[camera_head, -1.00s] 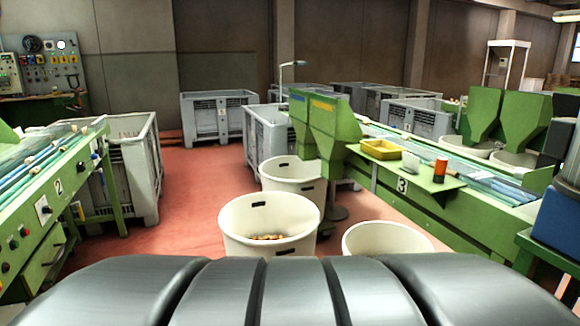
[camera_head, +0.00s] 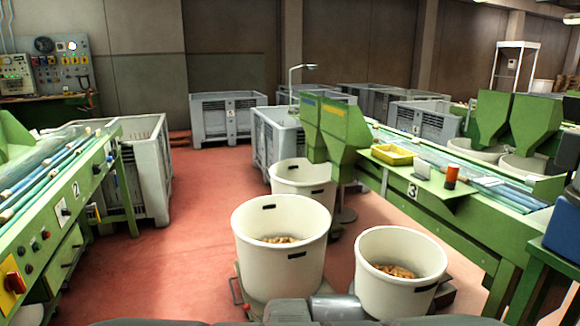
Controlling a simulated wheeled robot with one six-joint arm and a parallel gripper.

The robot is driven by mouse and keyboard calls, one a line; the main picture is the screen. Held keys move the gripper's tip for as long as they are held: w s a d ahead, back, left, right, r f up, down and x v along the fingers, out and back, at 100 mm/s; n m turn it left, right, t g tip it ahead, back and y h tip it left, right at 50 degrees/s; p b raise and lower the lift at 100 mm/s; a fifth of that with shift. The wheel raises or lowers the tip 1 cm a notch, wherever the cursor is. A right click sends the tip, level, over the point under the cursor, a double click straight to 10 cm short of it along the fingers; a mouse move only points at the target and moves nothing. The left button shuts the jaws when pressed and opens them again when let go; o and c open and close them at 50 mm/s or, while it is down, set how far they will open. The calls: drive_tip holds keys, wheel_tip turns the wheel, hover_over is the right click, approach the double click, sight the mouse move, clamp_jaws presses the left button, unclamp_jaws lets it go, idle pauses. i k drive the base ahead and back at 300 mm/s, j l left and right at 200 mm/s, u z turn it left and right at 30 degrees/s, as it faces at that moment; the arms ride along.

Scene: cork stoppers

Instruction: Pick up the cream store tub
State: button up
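Several large cream tubs are in view, and I cannot tell which one is the store tub. The biggest cream tub (camera_head: 279,216) stands upright at the centre, with dark handle slots and cork stoppers (camera_head: 279,240) inside. A second cream tub (camera_head: 398,291) stands to its right and front, also holding corks. A third cream tub (camera_head: 302,174) stands behind them, partly hidden by the centre tub. A small whitish container (camera_head: 422,169) sits on the green shelf of line 3. My gripper is not in view; only dark parts of my own body show along the bottom edge.
Green conveyor line 2 (camera_head: 68,205) is on the left, and green line 3 (camera_head: 440,190) on the right. The shelf holds a yellow tray (camera_head: 393,154) and an orange-red cylinder (camera_head: 451,177). Grey crates (camera_head: 222,117) stand behind. Red floor (camera_head: 190,225) is clear left of the tubs.

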sight(400, 271)
drive_tip(key=l, duration=0.15)
drive_tip(key=k+l, duration=0.25)
drive_tip(key=i+j+z, duration=0.15)
drive_tip(key=i, duration=0.4)
drive_tip(key=i+j+z, duration=0.1)
drive_tip(key=i, duration=0.4)
drive_tip(key=i+j+z, duration=0.15)
drive_tip(key=i+j, duration=0.15)
drive_tip(key=i, duration=0.2)
